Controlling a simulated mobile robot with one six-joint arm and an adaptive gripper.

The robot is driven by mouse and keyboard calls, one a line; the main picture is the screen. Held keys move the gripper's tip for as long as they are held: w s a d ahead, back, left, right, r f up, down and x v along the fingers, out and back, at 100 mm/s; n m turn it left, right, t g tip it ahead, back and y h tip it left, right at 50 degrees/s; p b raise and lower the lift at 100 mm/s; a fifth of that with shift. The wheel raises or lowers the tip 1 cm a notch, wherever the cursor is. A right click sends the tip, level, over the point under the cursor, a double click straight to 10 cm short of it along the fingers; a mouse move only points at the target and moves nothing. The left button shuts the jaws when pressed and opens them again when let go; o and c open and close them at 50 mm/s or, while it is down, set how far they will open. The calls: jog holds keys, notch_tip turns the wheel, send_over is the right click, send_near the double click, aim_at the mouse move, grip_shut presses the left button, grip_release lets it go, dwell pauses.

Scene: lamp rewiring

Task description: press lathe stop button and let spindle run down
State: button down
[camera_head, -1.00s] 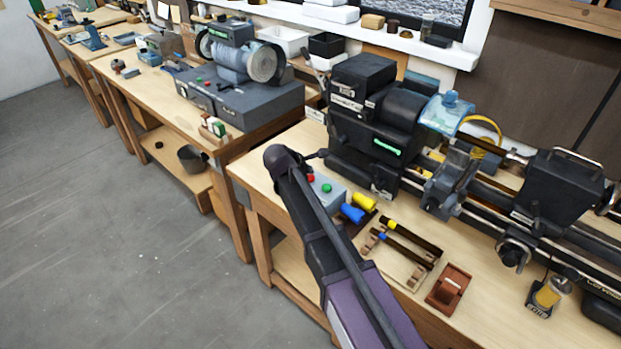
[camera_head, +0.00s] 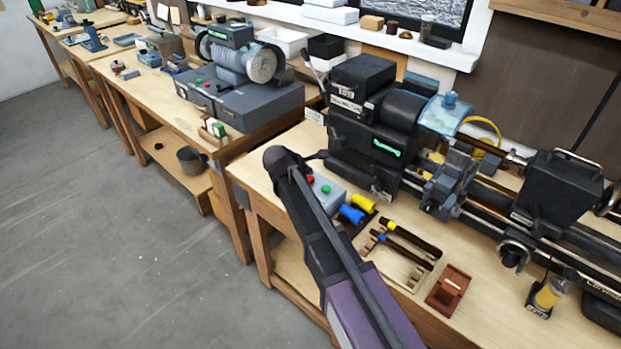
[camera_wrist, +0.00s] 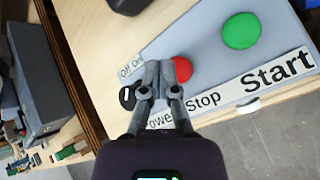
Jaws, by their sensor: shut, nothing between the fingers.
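The lathe (camera_head: 385,130) stands on the right-hand bench, with a small grey control box (camera_head: 328,199) at its left front. In the wrist view the box carries a red button (camera_wrist: 183,70) by the word "Stop" and a larger green button (camera_wrist: 241,31) by "Start". My gripper (camera_wrist: 165,67) is shut and empty. Its fingertips overlap the left side of the red button in the picture; I cannot tell whether they touch it. Part of the button is hidden behind them. I cannot tell whether the spindle is turning.
A black power knob (camera_wrist: 128,97) lies just left of my fingers. Blue and yellow cylinders (camera_head: 352,214), a wooden rack (camera_head: 403,272) and a red-brown box (camera_head: 448,290) lie right of the control box. Open floor (camera_head: 130,250) lies left of the bench.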

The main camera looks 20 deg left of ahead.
aim_at(308, 178)
jog(key=shift+f+b, duration=1)
dwell(1.4)
jog(key=shift+r, duration=0.2)
jog(key=shift+r+p, duration=0.85)
jog(key=shift+p, duration=0.2)
notch_tip(308, 178, up, 5)
jog(key=p, duration=0.5)
dwell(1.1)
